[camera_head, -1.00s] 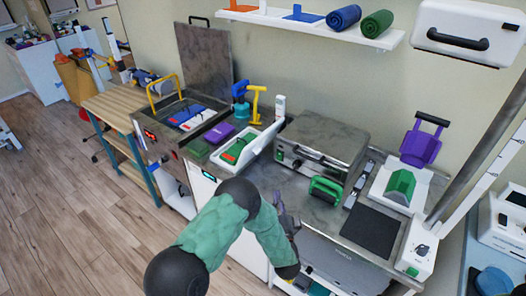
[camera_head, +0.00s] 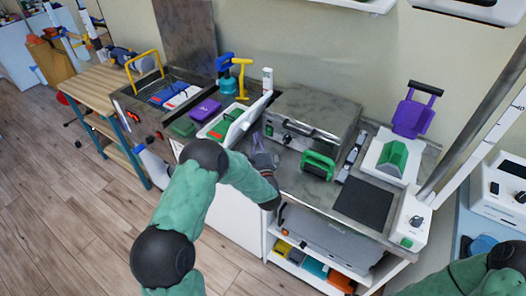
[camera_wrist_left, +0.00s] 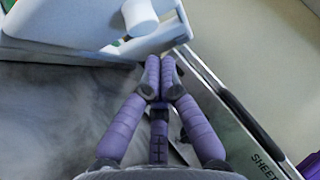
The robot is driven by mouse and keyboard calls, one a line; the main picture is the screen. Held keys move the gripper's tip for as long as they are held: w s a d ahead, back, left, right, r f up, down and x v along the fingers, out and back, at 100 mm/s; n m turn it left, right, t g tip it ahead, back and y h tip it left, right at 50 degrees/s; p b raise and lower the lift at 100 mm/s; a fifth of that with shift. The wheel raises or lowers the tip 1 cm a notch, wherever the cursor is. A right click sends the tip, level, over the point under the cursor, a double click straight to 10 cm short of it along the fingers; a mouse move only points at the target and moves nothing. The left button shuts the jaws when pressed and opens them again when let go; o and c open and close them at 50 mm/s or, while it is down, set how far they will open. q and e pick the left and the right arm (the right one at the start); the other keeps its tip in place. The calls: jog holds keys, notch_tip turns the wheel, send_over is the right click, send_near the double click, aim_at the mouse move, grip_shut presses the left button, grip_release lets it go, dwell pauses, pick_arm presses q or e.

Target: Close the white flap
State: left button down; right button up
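A white panel that looks like the flap (camera_head: 252,112) stands tilted up along the right side of a white tray (camera_head: 206,134). A green item (camera_head: 229,122) lies in the tray. My left gripper (camera_head: 260,152) is low beside the flap's near right side, over the grey counter. In the left wrist view its purple fingers (camera_wrist_left: 160,64) are drawn together at the tips, with nothing seen between them. A white part with a round white knob (camera_wrist_left: 140,18) is just beyond the tips; I cannot tell whether they touch. My right gripper is out of view.
A purple block (camera_head: 205,109) and a yellow-handled item (camera_head: 241,78) stand near the tray. A dark mat (camera_head: 364,202) lies at the right.

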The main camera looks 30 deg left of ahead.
pick_arm(q)
jog(key=shift+a+r, duration=0.25)
jog(key=shift+a, duration=0.25)
jog(key=shift+a+r, duration=0.2)
jog(key=shift+a, duration=0.3)
jog(key=shift+a+r+n+g+p, duration=0.25)
jog(key=shift+r+n+g+p, duration=0.2)
jog(key=shift+p, duration=0.1)
